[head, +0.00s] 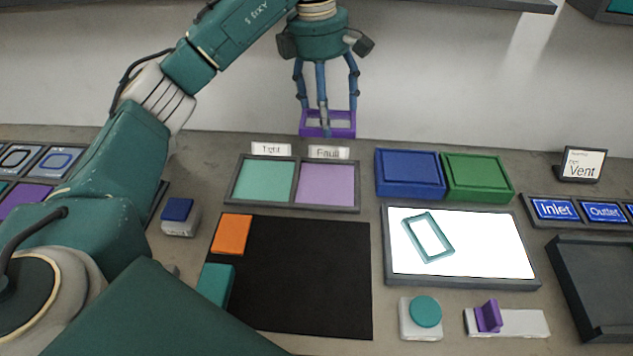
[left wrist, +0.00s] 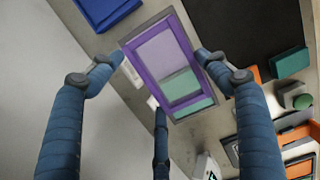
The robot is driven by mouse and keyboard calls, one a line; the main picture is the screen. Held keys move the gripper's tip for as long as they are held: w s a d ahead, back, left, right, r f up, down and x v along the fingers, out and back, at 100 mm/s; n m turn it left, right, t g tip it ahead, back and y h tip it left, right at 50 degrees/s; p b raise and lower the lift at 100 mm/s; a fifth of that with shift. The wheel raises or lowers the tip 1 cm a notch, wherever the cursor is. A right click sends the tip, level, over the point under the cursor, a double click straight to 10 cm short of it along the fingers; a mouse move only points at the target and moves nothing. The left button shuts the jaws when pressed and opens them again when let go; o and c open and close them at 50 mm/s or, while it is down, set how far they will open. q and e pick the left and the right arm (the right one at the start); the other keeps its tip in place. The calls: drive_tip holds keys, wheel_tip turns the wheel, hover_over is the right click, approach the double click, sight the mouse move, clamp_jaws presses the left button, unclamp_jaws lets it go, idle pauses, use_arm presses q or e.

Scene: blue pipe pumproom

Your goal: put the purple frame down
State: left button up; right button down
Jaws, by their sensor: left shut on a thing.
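My left gripper (head: 325,106) is shut on the purple frame (head: 328,131), a thin rectangular ring. It holds the frame in the air near the bench's back edge, behind the labelled two-part tray (head: 295,208). In the left wrist view, the three blue fingers of the gripper (left wrist: 158,72) are around the frame (left wrist: 143,77), and the tray's lilac and teal panels show through its opening. The teal panel (head: 263,181) has a label reading "Tight" behind it; the lilac panel (head: 327,184) has one reading "Fault". My right gripper is not in view.
A teal frame (head: 442,253) lies on a white lit panel (head: 486,245). Blue (head: 409,173) and green (head: 478,176) boxes stand right of the tray. A black mat (head: 300,280) has an orange block (head: 231,235) and a teal block (head: 216,286) at its left; most of it is clear.

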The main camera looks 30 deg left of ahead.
use_arm(q)
drive_tip(key=shift+a, duration=0.15)
drive_tip(key=shift+f, duration=0.45)
hover_over(327, 188)
wheel_tip(327, 188, down, 6)
drive_tip(key=f, duration=0.5)
drive_tip(key=f+p, duration=0.1)
drive_tip(key=f, duration=0.1)
drive_tip(key=shift+s+a+f, duration=0.25)
wheel_tip(327, 188, down, 2)
wheel_tip(327, 188, down, 3)
drive_tip(key=shift+f+p, duration=0.2)
drive_tip(key=shift+p, duration=0.35)
drive_tip(key=shift+f, duration=0.25)
drive_tip(key=o, duration=1.3)
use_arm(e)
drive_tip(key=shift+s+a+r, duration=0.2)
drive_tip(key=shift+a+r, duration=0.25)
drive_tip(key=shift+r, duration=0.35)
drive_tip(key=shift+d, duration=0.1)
